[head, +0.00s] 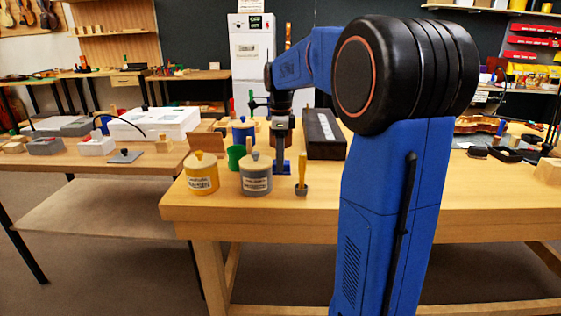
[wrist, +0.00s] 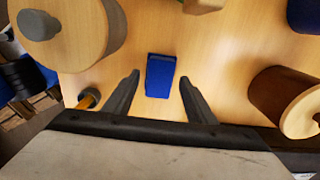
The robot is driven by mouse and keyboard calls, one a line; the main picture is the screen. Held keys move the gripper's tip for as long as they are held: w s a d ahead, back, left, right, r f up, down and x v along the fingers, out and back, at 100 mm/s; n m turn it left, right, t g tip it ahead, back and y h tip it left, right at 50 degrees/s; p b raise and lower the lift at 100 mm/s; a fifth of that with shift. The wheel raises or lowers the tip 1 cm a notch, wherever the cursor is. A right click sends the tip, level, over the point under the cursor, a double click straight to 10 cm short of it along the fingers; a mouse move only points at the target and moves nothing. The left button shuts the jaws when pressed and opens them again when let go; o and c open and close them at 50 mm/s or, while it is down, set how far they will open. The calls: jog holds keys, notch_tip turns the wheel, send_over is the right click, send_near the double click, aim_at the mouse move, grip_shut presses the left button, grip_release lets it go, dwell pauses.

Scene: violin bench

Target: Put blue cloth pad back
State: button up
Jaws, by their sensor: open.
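The blue cloth pad (wrist: 160,76) lies on the wooden bench top in the wrist view. It is a small dark blue rectangle, clear of the things around it. My gripper (wrist: 159,82) is open, with one finger on each side of the pad, and nothing is held. The wrist view does not show clearly how high the fingers are above the bench. In the head view my gripper (head: 282,150) is low over the bench, behind the grey pot. A blue patch shows below it there, but I cannot tell whether it is the pad.
A yellow pot (head: 202,175), a grey pot (head: 256,177) and a wooden-handled tool (head: 301,178) stand near the bench's front edge. A long dark box (head: 325,135) lies to the right. The wrist view shows a brown round container (wrist: 280,98) at right and a knobbed lid at upper left.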

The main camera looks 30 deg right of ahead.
notch_tip(320, 180, up, 11)
dwell(0.4)
dwell(0.4)
